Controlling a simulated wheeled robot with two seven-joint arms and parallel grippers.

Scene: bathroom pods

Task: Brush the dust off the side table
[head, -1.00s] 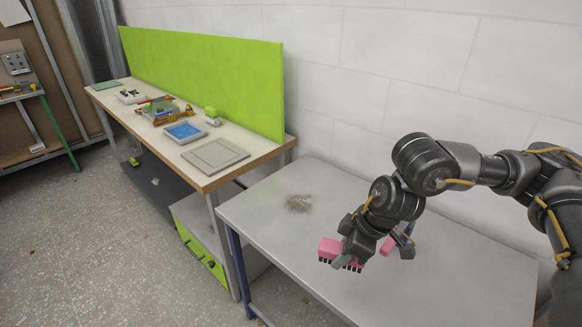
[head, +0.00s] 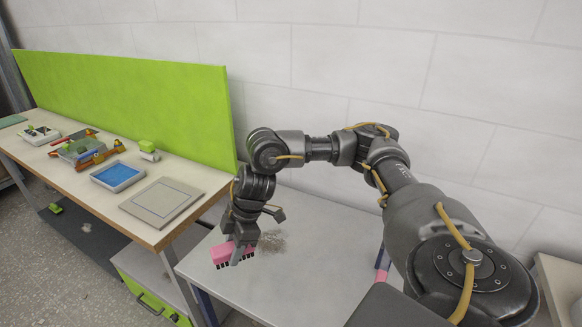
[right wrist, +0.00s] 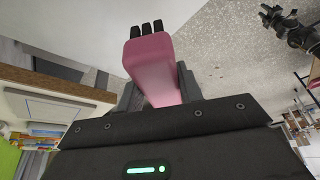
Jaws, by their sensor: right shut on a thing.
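My right gripper (head: 237,252) is shut on a pink brush (head: 218,255) with black bristles pointing down. In the right wrist view the brush (right wrist: 150,62) juts out from between the fingers. A grey-brown patch of dust (head: 271,242) lies on the grey side table (head: 310,262). The brush is low over the table's left part, just left of and nearer than the dust. I cannot tell whether the bristles touch the tabletop. My forearm and gripper partly cover the table. My left gripper is not in view.
A workbench (head: 95,205) with a green back panel (head: 130,95) stands to the left, holding a blue tray (head: 117,176), a flat board (head: 161,200) and small parts. A white wall (head: 400,70) closes the back. A small pink piece (head: 382,275) shows beside my arm.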

